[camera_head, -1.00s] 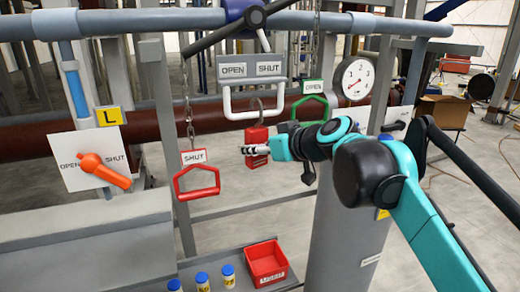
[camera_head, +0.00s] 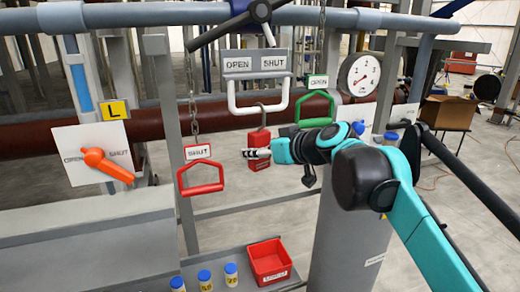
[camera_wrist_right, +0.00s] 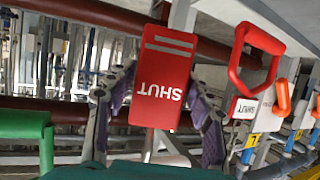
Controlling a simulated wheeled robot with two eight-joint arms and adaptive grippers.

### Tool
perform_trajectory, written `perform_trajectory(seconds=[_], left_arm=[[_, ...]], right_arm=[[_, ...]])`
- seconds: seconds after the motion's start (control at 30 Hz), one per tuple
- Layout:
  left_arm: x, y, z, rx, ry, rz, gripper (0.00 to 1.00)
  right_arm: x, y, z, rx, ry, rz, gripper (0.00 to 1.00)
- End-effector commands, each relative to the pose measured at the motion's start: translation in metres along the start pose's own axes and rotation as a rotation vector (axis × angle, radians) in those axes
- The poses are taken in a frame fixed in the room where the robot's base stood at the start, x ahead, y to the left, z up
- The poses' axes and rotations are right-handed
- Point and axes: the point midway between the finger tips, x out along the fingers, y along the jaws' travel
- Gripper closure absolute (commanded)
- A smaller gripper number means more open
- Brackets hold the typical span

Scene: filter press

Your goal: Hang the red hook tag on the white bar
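The red hook tag (camera_head: 257,147) hangs roughly upright below the white bar (camera_head: 258,109) under the OPEN/SHUT plate. Its grey hook is at the bar and appears to lie over it; exact contact is too small to tell. My right gripper (camera_head: 257,153) comes in from the right at the tag's body. In the right wrist view the tag (camera_wrist_right: 160,85) shows its SHUT lettering upside down, with the fingers of my right gripper (camera_wrist_right: 160,95) against its two side edges. The hook is out of that view. My left gripper is not in view.
A red handle (camera_head: 200,188) hangs on a chain to the left, and a green handle (camera_head: 315,110) is close on the right. A gauge (camera_head: 359,75) is farther right. Below are a red bin (camera_head: 268,275) and blue-capped bottles (camera_head: 231,275). An orange lever (camera_head: 105,164) is at left.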

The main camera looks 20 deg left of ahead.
Motion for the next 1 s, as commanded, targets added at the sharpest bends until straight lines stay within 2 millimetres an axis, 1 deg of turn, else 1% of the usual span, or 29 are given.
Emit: perform_trajectory(seconds=[0.3,0.43,0.57,0.8,0.9,1.0], left_arm=[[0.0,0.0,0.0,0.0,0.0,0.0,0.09],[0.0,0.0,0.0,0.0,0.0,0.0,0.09],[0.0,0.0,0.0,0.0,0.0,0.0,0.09],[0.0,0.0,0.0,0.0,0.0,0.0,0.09],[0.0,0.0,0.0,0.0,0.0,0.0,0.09],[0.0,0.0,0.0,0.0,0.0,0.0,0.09]], right_arm=[[0.0,0.0,0.0,0.0,0.0,0.0,0.32],[-0.008,0.0,0.0,0.001,0.0,0.001,0.32],[-0.029,0.001,0.0,0.001,0.0,0.002,0.32],[-0.083,0.001,0.001,0.001,0.0,0.003,0.32],[-0.1,0.0,0.001,0.001,0.0,0.002,0.32],[-0.112,0.001,0.0,0.001,0.0,0.002,0.32]])
